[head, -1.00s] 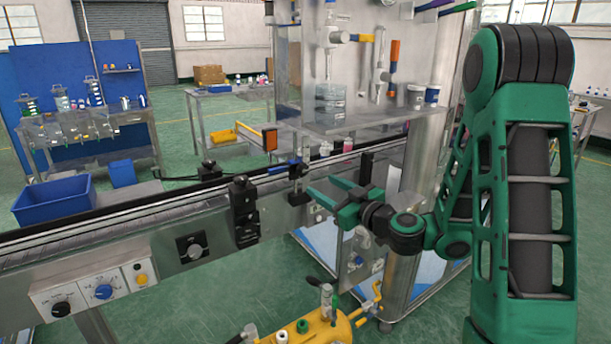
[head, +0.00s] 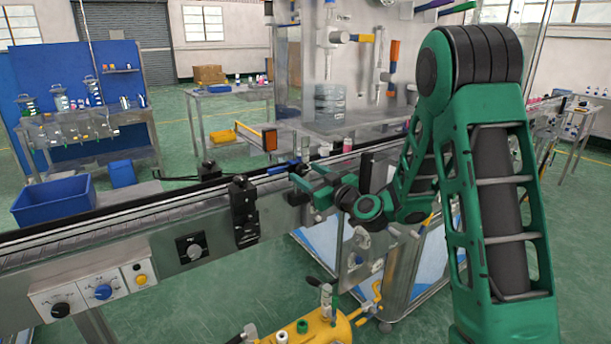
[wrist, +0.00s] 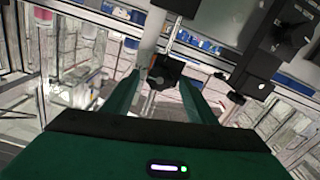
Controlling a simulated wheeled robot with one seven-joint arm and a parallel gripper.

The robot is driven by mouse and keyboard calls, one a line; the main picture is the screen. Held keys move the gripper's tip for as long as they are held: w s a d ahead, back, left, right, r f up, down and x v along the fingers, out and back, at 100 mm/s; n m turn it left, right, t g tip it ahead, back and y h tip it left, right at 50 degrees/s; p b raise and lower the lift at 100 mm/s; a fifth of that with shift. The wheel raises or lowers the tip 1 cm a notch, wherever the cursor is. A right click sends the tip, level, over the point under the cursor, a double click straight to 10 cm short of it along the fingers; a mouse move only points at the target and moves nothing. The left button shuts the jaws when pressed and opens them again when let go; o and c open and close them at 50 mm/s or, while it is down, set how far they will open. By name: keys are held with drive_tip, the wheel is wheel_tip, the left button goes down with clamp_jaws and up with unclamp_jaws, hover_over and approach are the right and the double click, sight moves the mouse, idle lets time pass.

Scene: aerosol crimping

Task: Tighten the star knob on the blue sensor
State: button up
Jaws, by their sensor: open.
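My gripper (head: 308,181) reaches left to the conveyor's near rail, its green fingers apart around the sensor bracket area. In the wrist view my gripper (wrist: 160,84) is open, with a black clamp block (wrist: 164,68) on a metal rod between the fingertips. A small dark knob-like part with a metal stem sits at that block; I cannot tell its star shape or whether the fingers touch it. The blue sensor (head: 277,170) shows in the head view as a small blue body just left of the fingers, over the rail. The star knob is not clear in the head view, hidden behind the gripper.
The conveyor (head: 120,222) runs across the front. A black bracket (head: 243,210) stands on its side, left of my gripper. A yellow tank (head: 310,328) sits below. A clear-walled machine stands behind the gripper. A blue bin (head: 54,199) is far left.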

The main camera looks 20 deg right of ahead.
drive_tip(key=shift+w+a, duration=0.2)
drive_tip(key=shift+w, duration=0.45)
drive_tip(key=c, duration=1)
drive_tip(key=shift+c, duration=0.2)
